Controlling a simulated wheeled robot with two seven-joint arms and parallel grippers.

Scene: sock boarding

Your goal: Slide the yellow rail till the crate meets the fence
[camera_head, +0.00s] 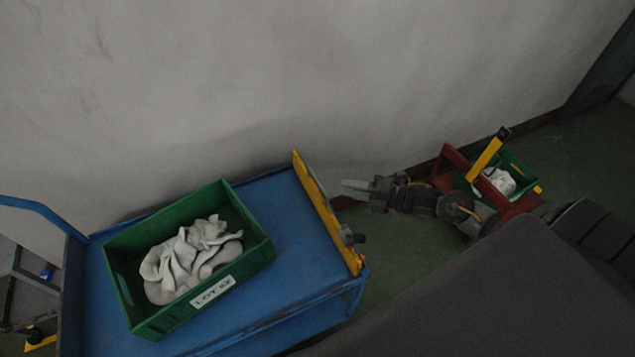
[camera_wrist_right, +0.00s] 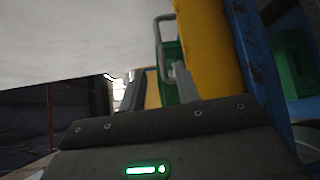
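A strip of bare blue top separates crate and rail. My right gripper (camera_head: 350,188) is just right of the rail, apart from it. In the right wrist view the yellow rail (camera_wrist_right: 208,48) rises beyond the gripper's separated, empty fingers (camera_wrist_right: 158,88). My left gripper is out of view. I cannot make out which part is the fence.
The blue cart (camera_head: 285,205) stands near a grey wall (camera_head: 250,80) and has a blue handle (camera_head: 35,205) at left. A red frame (camera_head: 450,160) with a yellow bar (camera_head: 488,155) and a small green crate (camera_head: 525,182) stands behind my right arm. Green floor (camera_head: 400,265) shows right of the cart.

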